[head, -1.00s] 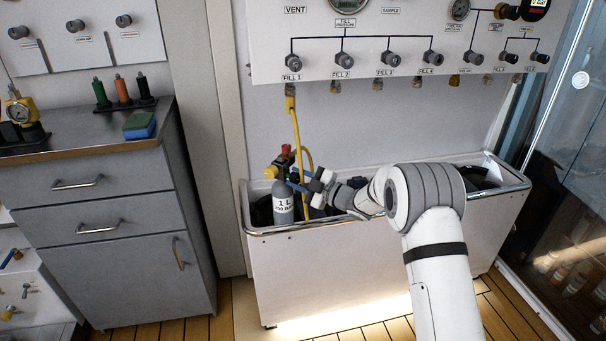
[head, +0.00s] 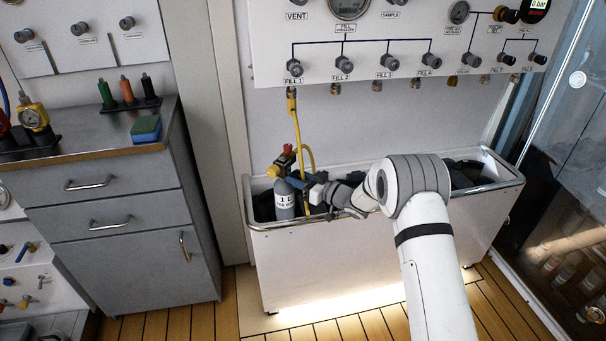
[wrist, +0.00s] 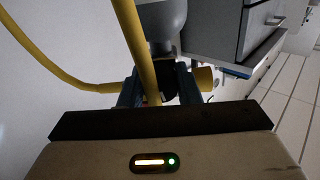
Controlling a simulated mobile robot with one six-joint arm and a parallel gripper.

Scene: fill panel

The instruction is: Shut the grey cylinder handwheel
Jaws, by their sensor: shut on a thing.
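The grey cylinder (head: 284,206) with a white "1 L" label stands upright at the left end of the white trough. It also shows in the wrist view (wrist: 165,18), above my jaws. A yellow-and-red fitting sits on its valve (head: 285,160). My gripper (head: 301,184) reaches in from the right at valve height. In the wrist view its blue fingers (wrist: 158,88) are shut on a dark round part, which looks like the handwheel (wrist: 158,76). The handwheel is mostly hidden by the fingers and a yellow hose (wrist: 138,45) crossing in front.
The yellow hose runs from the FILL 1 outlet (head: 292,98) down to the valve. The trough (head: 390,245) has a metal rail along its front. A grey drawer cabinet (head: 110,205) stands to the left. A glass door (head: 570,190) is at the right.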

